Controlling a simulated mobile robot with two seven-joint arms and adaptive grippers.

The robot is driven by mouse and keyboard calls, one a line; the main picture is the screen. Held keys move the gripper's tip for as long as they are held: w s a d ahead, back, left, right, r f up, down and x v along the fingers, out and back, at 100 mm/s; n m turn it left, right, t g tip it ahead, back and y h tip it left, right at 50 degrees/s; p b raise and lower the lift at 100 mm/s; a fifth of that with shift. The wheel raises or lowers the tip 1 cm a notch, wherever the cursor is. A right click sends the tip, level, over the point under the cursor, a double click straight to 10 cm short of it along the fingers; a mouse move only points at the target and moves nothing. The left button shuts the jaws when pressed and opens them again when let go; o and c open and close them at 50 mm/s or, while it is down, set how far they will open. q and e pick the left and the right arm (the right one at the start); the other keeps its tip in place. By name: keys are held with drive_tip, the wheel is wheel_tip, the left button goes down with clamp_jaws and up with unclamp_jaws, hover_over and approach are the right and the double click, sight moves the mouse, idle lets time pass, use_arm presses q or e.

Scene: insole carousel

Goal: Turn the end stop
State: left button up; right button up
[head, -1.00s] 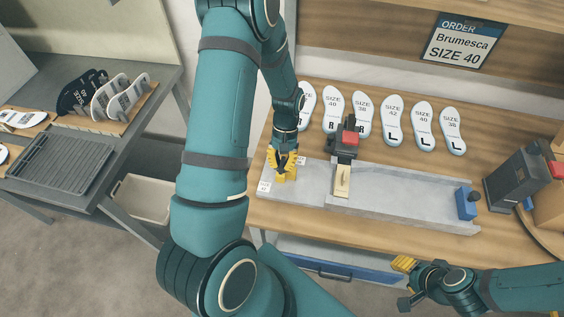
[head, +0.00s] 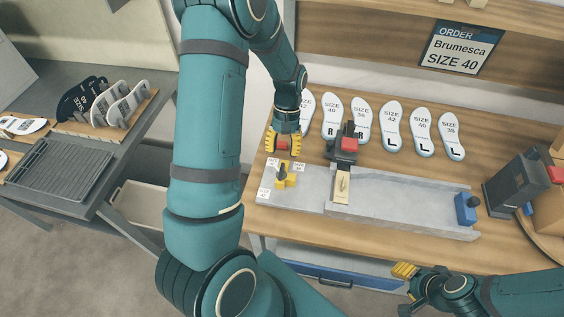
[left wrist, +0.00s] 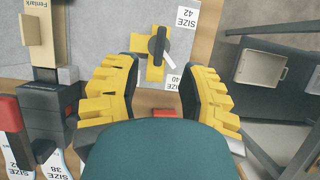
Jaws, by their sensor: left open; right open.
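The yellow end stop (head: 290,181) with a dark knob sits on the left part of the grey plate (head: 390,193), among small white size labels. In the left wrist view the end stop (left wrist: 155,68) shows its dark handle lying slanted, beside a label reading SIZE 42 (left wrist: 186,18). My left gripper (head: 284,145) is open with yellow fingers, just behind the end stop and apart from it.
A black and red clamp (head: 343,150) stands beside the end stop, over a wooden label strip (head: 342,189). A blue block (head: 466,208) is at the plate's right end. Several white insoles (head: 392,126) lie behind. An order sign (head: 461,48) reads Brumesca SIZE 40.

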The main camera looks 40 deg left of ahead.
use_arm(q)
drive_tip(key=shift+v, duration=2.35)
